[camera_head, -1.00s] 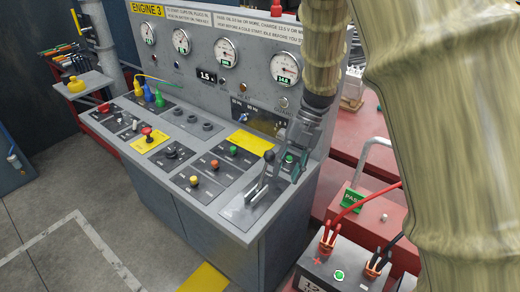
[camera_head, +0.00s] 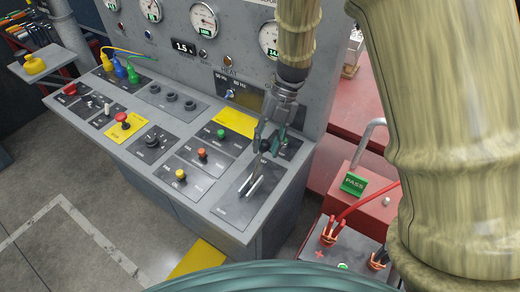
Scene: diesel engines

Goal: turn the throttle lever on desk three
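The grey control desk (camera_head: 222,228) runs across the middle of the head view. Its throttle lever (camera_head: 257,168) rises from a dark slotted plate (camera_head: 232,208) at the desk's right end, with a dark knob on top. My gripper (camera_head: 269,143) points down at the knob, its fingers apart on either side of it in the picture. I cannot tell whether the fingers touch the knob. My arm covers part of the panel behind.
A red mushroom button (camera_head: 123,118), a yellow button (camera_head: 181,175), an orange button (camera_head: 202,154) and a green button (camera_head: 221,133) stand on the desk. Right of it are a green PASS sign (camera_head: 354,183) and a battery with red clamps (camera_head: 329,233).

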